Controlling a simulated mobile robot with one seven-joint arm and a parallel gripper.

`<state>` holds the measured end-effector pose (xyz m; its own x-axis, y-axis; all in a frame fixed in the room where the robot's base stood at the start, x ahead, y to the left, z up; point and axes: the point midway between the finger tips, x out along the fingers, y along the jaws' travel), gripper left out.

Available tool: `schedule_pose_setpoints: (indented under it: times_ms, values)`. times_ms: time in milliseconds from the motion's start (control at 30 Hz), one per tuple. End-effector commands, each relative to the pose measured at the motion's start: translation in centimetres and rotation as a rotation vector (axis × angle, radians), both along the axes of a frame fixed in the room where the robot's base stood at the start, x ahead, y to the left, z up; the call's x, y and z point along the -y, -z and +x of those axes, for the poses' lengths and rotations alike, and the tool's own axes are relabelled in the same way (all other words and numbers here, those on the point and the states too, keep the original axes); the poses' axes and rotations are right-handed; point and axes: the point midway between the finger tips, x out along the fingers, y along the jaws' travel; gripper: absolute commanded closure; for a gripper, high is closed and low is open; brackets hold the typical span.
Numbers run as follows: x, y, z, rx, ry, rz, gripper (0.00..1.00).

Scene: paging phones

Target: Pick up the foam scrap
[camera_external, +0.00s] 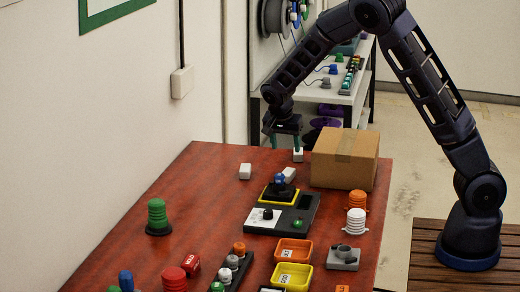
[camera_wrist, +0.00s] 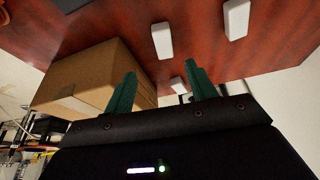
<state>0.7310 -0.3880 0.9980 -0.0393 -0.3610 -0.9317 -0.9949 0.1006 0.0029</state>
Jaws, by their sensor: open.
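Three small white blocks lie on the red-brown table; I cannot tell for sure which is the foam scrap. One white block (camera_external: 298,156) is near the far edge, by the cardboard box; it shows between my fingers in the wrist view (camera_wrist: 178,85). A second white block (camera_external: 289,174) lies nearer, beside the black device, also in the wrist view (camera_wrist: 162,40). A third white block (camera_external: 245,172) lies to the left, also in the wrist view (camera_wrist: 236,18). My gripper (camera_external: 283,143) is open and empty, its green fingers above the table's far end. It also shows in the wrist view (camera_wrist: 160,70).
The cardboard box (camera_external: 344,160) stands close to the right of my gripper. A green stack light (camera_external: 157,216) stands left. Orange (camera_external: 293,249) and yellow (camera_external: 291,277) trays lie nearer.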

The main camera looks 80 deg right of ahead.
Motion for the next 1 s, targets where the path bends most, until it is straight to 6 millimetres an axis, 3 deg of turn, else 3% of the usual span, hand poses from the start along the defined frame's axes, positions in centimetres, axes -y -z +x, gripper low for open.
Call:
schedule_pose_setpoints:
  times_ms: [267,600,833,1000]
  values:
    - [1.1,1.4,0.3,-0.001,0.029,-0.023,0.44]
    - [2.8,5.4,0.1,-0.001,0.027,-0.021,0.44]
    - [3.1,6.7,0.1,-0.001,0.027,-0.021,0.44]
    - [3.8,8.9,0.3,-0.003,0.027,-0.021,0.44]
